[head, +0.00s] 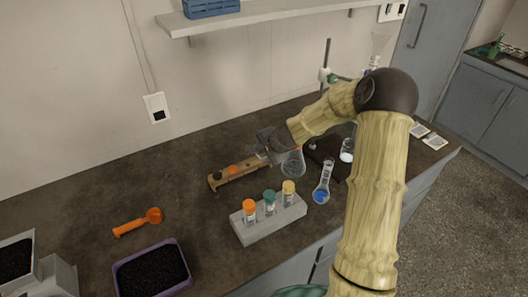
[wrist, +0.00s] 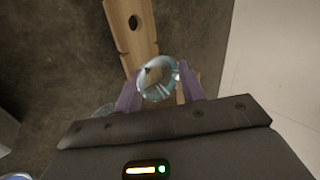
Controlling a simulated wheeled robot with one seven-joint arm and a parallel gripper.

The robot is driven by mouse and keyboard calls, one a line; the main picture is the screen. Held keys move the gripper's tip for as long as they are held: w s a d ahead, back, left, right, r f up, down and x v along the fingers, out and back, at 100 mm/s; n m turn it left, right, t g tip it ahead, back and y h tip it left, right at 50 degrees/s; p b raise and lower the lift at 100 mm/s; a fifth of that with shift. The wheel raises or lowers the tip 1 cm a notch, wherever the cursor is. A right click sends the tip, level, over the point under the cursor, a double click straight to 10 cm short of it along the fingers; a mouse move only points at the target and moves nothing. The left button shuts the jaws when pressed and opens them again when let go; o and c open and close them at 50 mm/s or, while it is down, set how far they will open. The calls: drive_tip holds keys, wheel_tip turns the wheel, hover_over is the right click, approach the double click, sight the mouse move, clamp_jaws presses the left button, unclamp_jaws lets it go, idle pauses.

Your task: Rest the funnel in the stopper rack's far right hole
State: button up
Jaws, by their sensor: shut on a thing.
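My gripper (head: 264,156) is shut on the clear glass funnel. In the wrist view its purple fingers (wrist: 160,92) sit either side of the funnel's round rim (wrist: 145,93). The wooden stopper rack (head: 245,174) lies on the bench under my gripper, and it also shows in the wrist view (wrist: 143,44). The funnel overlaps one end of the rack in the wrist view. The funnel hides that part of the rack, and I cannot tell whether its stem is in a hole. A dark round hole (wrist: 133,22) shows farther along the rack.
A grey block (head: 258,228) with several capped vials stands in front of the rack. A flask with blue liquid (head: 322,190) and glassware (head: 293,163) stand to the right. An orange scoop (head: 137,222) and a tray of black grains (head: 152,272) lie left. Bench behind the rack is clear.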

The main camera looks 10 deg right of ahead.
drive_tip(key=shift+s+d+f+b, duration=0.1)
drive_tip(key=shift+s+f+b, duration=0.2)
drive_tip(key=shift+f, duration=0.3)
drive_tip(key=shift+s+f+b, duration=0.15)
drive_tip(key=shift+s+f, duration=0.1)
drive_tip(key=shift+f, duration=0.35)
drive_tip(key=o, duration=1)
drive_tip(key=shift+o, duration=0.8)
drive_tip(key=shift+w+r+p, duration=0.25)
drive_tip(key=shift+r+p, duration=0.35)
drive_tip(key=shift+p, duration=0.15)
drive_tip(key=shift+w+r+p, duration=0.25)
drive_tip(key=shift+r+p, duration=0.35)
drive_tip(key=shift+p, duration=0.1)
drive_tip(key=shift+d+r+p, duration=0.1)
drive_tip(key=shift+r+p, duration=0.5)
drive_tip(key=shift+r, duration=0.25)
drive_tip(key=shift+w+a+r+p, duration=0.1)
drive_tip(key=shift+r+p, duration=0.25)
drive_tip(key=shift+r, duration=0.15)
drive_tip(key=shift+w+a+r+p, duration=0.1)
drive_tip(key=shift+r+p, duration=0.25)
drive_tip(key=shift+r, duration=0.1)
drive_tip(key=shift+s+r, duration=0.15)
drive_tip(key=shift+s, duration=0.05)
drive_tip(key=shift+w, duration=0.1)
